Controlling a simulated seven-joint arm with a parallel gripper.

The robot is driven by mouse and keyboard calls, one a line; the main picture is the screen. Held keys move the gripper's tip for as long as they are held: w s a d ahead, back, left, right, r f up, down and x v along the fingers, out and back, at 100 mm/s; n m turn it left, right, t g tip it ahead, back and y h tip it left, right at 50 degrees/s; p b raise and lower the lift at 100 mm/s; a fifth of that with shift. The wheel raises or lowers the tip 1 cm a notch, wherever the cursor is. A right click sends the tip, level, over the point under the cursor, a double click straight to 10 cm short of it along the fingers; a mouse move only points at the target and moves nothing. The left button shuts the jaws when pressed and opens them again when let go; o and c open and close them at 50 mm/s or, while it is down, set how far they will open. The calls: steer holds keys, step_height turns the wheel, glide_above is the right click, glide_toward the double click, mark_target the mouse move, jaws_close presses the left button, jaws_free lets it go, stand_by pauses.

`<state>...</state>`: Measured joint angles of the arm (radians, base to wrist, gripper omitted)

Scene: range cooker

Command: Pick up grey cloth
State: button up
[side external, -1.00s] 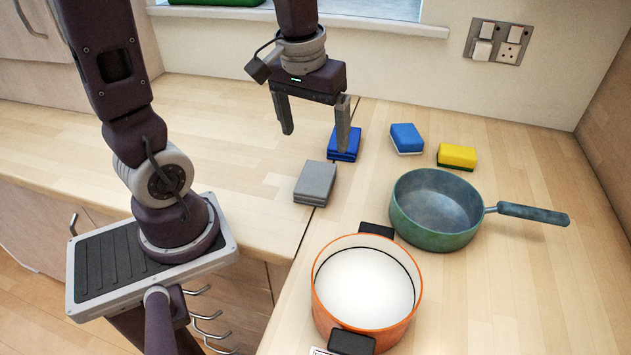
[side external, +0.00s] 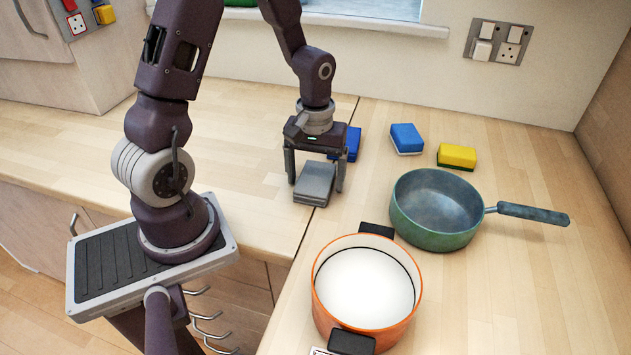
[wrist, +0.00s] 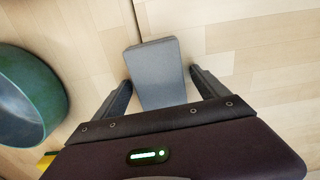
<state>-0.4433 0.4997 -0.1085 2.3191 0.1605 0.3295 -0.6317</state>
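The grey cloth (side external: 314,184) is a folded grey block lying on the wooden worktop near the seam between two worktop pieces. It also shows in the wrist view (wrist: 156,72), between and beyond the fingers. My gripper (side external: 316,186) is open, low over the cloth, with one finger on either side of it. In the wrist view my gripper (wrist: 160,80) shows wide-apart fingers, with gaps between them and the cloth. I cannot tell exactly how high the fingertips are above the worktop.
A blue cloth (side external: 352,146) lies just behind my gripper. A blue sponge (side external: 406,137) and a yellow sponge (side external: 457,155) lie farther right. A green pan (side external: 437,232) and an orange pot (side external: 326,300) stand to the right and front. The worktop left of the cloth is clear.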

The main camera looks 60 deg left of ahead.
mark_target(315, 177)
steer(key=c, duration=1.2)
steer(key=shift+r, duration=0.1)
step_height(315, 177, up, 10)
